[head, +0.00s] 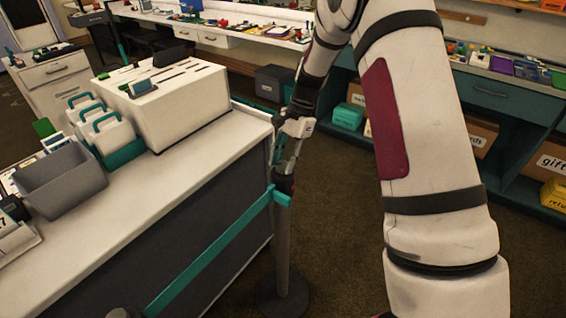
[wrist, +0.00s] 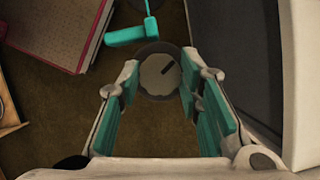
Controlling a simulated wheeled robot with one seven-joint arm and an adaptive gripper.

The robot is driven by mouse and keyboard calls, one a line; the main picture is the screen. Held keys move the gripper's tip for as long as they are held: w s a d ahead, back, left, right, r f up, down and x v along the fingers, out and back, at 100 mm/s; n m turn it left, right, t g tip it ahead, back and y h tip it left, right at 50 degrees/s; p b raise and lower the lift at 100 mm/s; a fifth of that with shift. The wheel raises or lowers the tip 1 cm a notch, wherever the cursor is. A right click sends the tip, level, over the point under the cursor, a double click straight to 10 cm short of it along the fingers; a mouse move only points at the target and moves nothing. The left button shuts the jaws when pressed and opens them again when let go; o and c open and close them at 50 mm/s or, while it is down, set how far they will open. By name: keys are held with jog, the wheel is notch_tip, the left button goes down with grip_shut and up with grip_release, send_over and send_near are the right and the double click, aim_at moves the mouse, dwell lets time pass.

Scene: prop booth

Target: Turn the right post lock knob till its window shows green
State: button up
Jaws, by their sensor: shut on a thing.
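The post (head: 284,245) stands upright at the right end of the white counter, with a teal belt (head: 215,260) running from it to the lower left. My gripper (head: 284,172) is at the post's top and points down. In the wrist view, the round grey knob (wrist: 157,78) with a dark slanted mark lies between the teal-padded fingertips of my gripper (wrist: 160,82), which is shut on it. A small reddish patch shows below the fingers in the head view; I cannot tell whether it is the window. No green window shows in either view.
The white counter (head: 190,170) is close on the left, with a grey bin (head: 60,183) and a white slotted box (head: 165,105). Teal shelving (head: 490,95) with cartons stands at the right. Open carpet (head: 340,230) lies right of the post.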

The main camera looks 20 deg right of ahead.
jog(key=n+g+b, duration=0.1)
jog(key=n, duration=0.1)
jog(key=n+h+b, duration=0.1)
jog(key=n, duration=0.2)
jog(key=shift+w+n+g, duration=0.2)
jog(key=shift+n+g, duration=0.1)
jog(key=shift+g, duration=0.1)
jog(key=n+h, duration=0.1)
jog(key=n, duration=0.1)
jog(key=n+h+b, duration=0.1)
jog(key=n, duration=0.1)
jog(key=shift+a+n+g, duration=0.15)
jog(key=shift+n+g, duration=0.15)
jog(key=o, duration=1.1)
jog(key=v, duration=1.2)
jog(key=shift+w, duration=0.1)
